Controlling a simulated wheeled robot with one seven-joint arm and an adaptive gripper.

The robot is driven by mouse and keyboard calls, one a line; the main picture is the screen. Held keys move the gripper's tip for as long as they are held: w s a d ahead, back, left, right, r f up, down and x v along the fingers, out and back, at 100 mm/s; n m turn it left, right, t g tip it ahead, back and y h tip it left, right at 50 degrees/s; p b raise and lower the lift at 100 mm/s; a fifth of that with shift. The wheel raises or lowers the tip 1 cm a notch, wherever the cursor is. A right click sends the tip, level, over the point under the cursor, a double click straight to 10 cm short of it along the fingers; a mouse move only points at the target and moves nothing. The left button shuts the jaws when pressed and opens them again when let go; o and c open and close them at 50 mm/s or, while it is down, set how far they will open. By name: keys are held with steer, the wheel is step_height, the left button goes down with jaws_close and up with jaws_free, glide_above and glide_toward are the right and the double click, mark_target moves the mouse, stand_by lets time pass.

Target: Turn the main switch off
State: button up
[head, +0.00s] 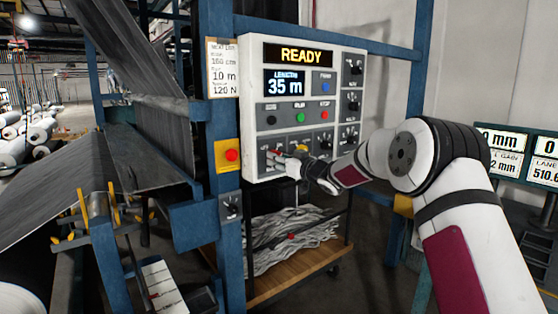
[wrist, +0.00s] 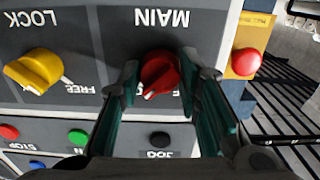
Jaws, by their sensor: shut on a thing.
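The main switch is a red rotary knob (wrist: 161,72) under the upside-down word MAIN in the wrist view. Its white pointer mark points to the lower left of that picture. The position lettering beside it is partly hidden by my fingers. My gripper (wrist: 160,82) has one finger on each side of the knob and is shut on it. In the head view my gripper (head: 285,161) is at the lower left of the grey control panel (head: 257,100) and covers most of the knob. The panel's display reads READY.
A yellow LOCK knob (wrist: 36,70) sits beside the main switch. A red emergency button on a yellow box (head: 229,155) is just left of the panel. Several small coloured buttons are close by. A blue frame post (head: 219,60) and a cart with grey scraps (head: 290,240) are near.

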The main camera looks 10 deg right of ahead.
steer(key=n+b, duration=0.3)
steer(key=shift+f, duration=0.1)
steer(key=n+b, duration=0.4)
steer(key=n, duration=0.1)
steer(key=shift+n, duration=0.3)
steer(key=n+b, duration=0.4)
steer(key=shift+n, duration=0.3)
steer(key=n+b, duration=0.3)
steer(key=n, duration=0.1)
steer(key=shift+n, duration=0.3)
steer(key=o, duration=1.2)
steer(key=shift+c, duration=0.2)
